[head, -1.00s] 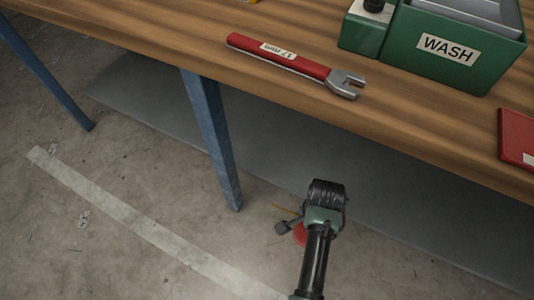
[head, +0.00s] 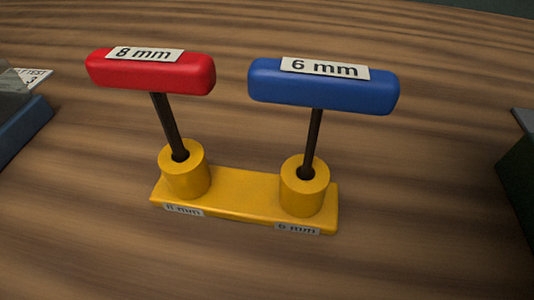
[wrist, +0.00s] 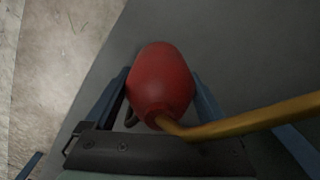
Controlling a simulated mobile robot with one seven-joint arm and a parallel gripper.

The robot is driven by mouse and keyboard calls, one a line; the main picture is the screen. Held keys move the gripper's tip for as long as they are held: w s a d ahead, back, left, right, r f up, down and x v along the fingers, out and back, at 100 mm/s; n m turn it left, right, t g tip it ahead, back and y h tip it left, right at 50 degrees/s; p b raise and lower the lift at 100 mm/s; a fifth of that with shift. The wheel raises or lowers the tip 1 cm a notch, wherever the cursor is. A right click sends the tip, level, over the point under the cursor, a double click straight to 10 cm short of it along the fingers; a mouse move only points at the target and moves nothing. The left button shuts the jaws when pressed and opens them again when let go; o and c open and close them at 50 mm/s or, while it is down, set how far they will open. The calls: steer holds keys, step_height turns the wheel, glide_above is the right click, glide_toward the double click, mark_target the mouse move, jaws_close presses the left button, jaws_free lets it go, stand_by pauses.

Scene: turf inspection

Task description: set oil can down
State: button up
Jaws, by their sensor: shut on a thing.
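The oil can (wrist: 160,80) is red and rounded with a brass spout (wrist: 250,120) that runs off to the right in the wrist view. My gripper (wrist: 162,90) has one finger on each side of the can and is shut on it. Below the can in that view is grey floor or matting, apparently well below; no supporting surface is seen touching the can. Its underside is hidden. Neither the can nor my gripper shows in the head view now.
On the wooden bench (head: 420,220), a yellow holder (head: 240,192) bears a red 8 mm T-handle key (head: 150,75) and a blue 6 mm one (head: 322,90). A dark blue labelled object (head: 22,125) is cut off at left, a dark green one (head: 520,175) at right. Bench in front is clear.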

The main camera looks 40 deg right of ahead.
steer(key=shift+w, duration=0.4)
steer(key=shift+w+f+b, duration=0.15)
steer(key=shift+f+b, duration=0.15)
steer(key=shift+f, duration=0.05)
step_height(320, 180, down, 9)
steer(key=b, duration=0.6)
steer(key=shift+f, duration=0.1)
steer(key=shift+f, duration=0.15)
steer(key=o, duration=1.5)
step_height(320, 180, up, 12)
steer(key=p, duration=0.8)
steer(key=shift+r, duration=0.2)
